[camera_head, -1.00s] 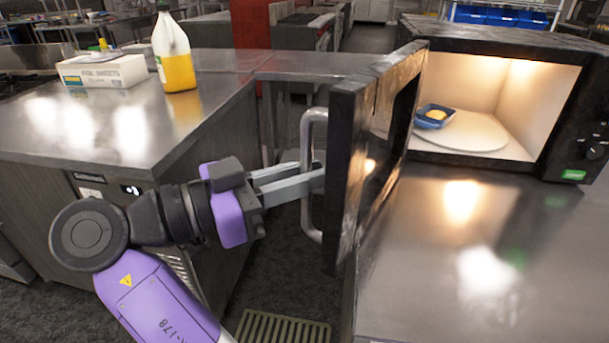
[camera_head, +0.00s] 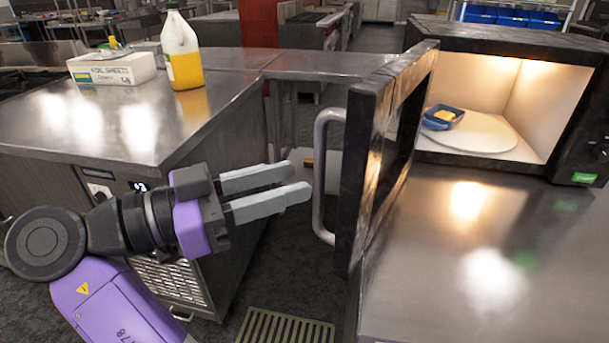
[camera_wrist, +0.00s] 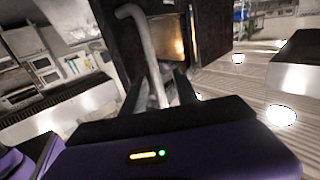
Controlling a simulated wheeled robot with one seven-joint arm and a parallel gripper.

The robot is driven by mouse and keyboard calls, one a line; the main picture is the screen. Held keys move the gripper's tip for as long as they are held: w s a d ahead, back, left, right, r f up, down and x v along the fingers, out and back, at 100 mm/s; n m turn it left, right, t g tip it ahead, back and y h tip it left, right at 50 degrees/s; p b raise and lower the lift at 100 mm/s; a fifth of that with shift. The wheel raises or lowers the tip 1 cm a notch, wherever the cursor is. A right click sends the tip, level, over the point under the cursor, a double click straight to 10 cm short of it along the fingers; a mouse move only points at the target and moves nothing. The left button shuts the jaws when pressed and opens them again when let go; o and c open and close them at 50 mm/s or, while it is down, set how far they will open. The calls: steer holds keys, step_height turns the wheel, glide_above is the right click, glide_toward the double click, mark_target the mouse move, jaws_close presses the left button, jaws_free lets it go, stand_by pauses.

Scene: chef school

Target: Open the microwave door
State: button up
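The microwave (camera_head: 497,43) stands at the right with its lit inside in plain view. Its door (camera_head: 357,170) is swung wide open toward me, past the front of the counter. The door's curved metal handle (camera_head: 320,170) faces my gripper; it also shows in the wrist view (camera_wrist: 147,50). My gripper (camera_head: 294,185) is to the left of the handle, with its two fingers parted by a gap and nothing between them. The fingertips are apart from the handle in the head view. A blue dish with a yellow piece (camera_head: 442,117) sits on the turntable (camera_head: 485,133) inside.
The steel counter (camera_head: 450,270) in front of the microwave is clear. On the left counter (camera_head: 100,135) stand a jug of yellow liquid (camera_head: 182,55) and a white box (camera_head: 112,69). A floor grate (camera_head: 285,327) lies below.

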steer(key=shift+v, duration=1.5)
